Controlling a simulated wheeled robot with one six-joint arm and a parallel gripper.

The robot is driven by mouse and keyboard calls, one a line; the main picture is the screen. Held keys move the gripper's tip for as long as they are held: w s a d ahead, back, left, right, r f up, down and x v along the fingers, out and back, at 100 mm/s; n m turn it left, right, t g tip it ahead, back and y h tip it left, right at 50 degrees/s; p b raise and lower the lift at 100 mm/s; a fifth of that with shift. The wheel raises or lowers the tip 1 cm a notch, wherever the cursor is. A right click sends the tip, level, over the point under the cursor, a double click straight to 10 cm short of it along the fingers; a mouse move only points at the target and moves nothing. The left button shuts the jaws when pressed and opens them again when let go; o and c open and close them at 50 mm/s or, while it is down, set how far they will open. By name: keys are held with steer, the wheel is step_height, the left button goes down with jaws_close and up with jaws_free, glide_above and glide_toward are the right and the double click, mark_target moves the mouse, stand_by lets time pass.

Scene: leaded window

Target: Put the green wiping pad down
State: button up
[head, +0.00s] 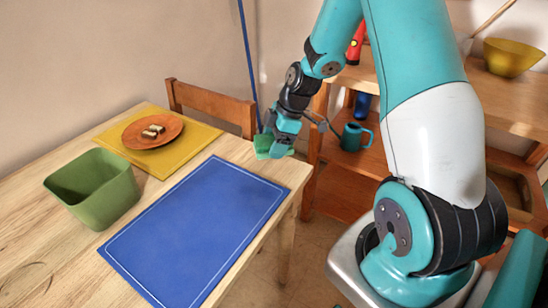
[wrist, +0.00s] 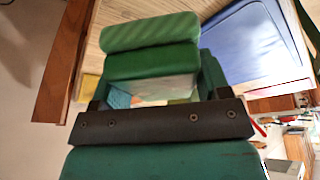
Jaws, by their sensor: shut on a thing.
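My gripper (head: 280,145) is shut on the green wiping pad (wrist: 150,62), which lies across the fingers in the wrist view. In the head view a bit of the green pad (head: 262,143) shows beside the teal fingers, and the rest is hidden by them. The gripper is near the table's far right corner, beyond the blue mat (head: 195,230). I cannot tell whether it is over the table top or just past its edge. The blue mat also shows in the wrist view (wrist: 255,42).
A green bin (head: 95,190) stands left of the blue mat. An orange plate (head: 138,130) with food is on a yellow mat (head: 195,133). A wooden chair (head: 212,102) is behind the table. Shelves at right hold a teal mug (head: 354,137) and yellow bowl (head: 511,58). The blue mat is clear.

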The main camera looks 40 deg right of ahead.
mark_target(274, 165)
steer(key=shift+f, duration=2.5)
steer(key=shift+f, duration=0.1)
steer(key=o, duration=0.9)
